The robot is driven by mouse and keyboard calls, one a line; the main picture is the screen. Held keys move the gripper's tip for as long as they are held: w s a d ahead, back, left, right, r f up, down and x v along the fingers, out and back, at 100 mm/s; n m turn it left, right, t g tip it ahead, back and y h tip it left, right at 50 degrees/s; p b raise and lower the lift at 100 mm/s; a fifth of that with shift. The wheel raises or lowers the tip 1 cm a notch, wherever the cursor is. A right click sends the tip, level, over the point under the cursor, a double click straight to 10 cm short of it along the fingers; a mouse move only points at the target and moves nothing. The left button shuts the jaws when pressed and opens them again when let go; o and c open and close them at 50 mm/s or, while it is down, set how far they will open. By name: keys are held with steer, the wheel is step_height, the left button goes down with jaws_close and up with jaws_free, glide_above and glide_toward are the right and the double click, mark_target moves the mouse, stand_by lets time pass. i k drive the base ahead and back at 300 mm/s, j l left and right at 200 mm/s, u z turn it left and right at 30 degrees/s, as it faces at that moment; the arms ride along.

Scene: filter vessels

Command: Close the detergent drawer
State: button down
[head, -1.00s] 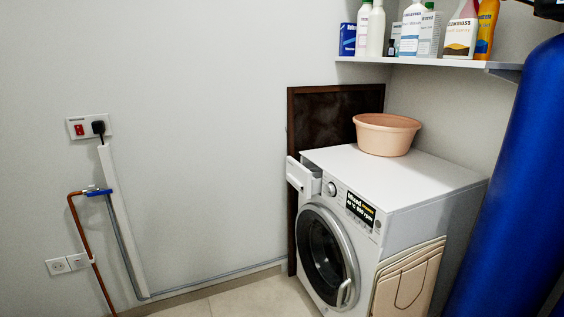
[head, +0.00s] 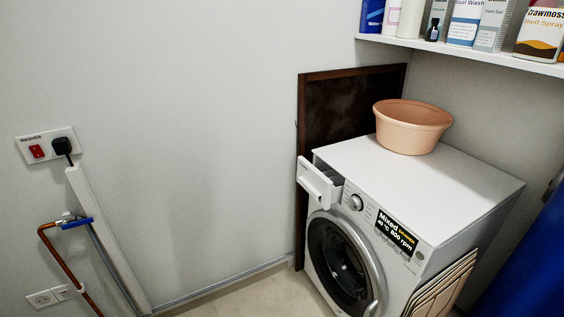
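The detergent drawer (head: 319,183) is white and sits at the upper left of the washing machine's front. It stands pulled out, and its open top shows a grey inside. The white washing machine (head: 440,185) stands at the right against the back wall, with a dark round door that looks shut. A dial and a lit display are to the right of the drawer. My gripper is not in view in the head view.
A peach basin (head: 412,127) sits on top of the machine. A shelf (head: 470,55) with bottles and boxes is above. A large blue cylinder (head: 525,265) stands at the right edge. A copper pipe (head: 66,262) runs along the left wall. Floor in front of the drawer is partly seen.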

mark_target(323, 183)
steer(key=i+j, duration=0.55)
steer(key=i+j+z, duration=0.1)
steer(key=i+j, duration=0.4)
steer(key=j, duration=0.15)
steer(key=i+j, duration=0.55)
steer(key=i+j+z, duration=0.1)
steer(key=i+j, duration=0.4)
steer(key=j, duration=0.2)
